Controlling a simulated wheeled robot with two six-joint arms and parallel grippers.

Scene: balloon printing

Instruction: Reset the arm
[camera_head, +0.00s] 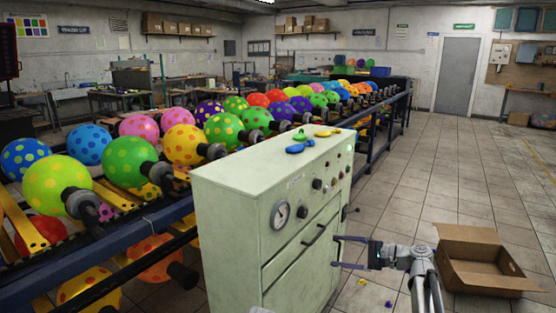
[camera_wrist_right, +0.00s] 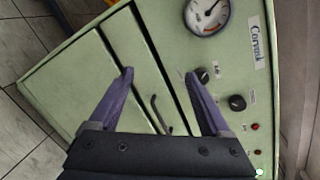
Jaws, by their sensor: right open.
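My right gripper (camera_head: 338,251) is open and empty in front of the green control cabinet (camera_head: 232,232), near its drawer handle. In the right wrist view, my right gripper's two purple fingers (camera_wrist_right: 158,80) are spread apart, with the cabinet's front face (camera_wrist_right: 90,62) and a dark handle (camera_wrist_right: 158,112) behind them. No object shows between the fingers. My left gripper does not show in either view.
Several deflated balloons (camera_head: 300,146) lie on the cabinet top. A conveyor rack (camera_head: 160,222) with spotted balloons runs behind it. An open cardboard box (camera_head: 470,236) stands on the floor at right. Tiled floor (camera_head: 445,165) beyond is mostly clear.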

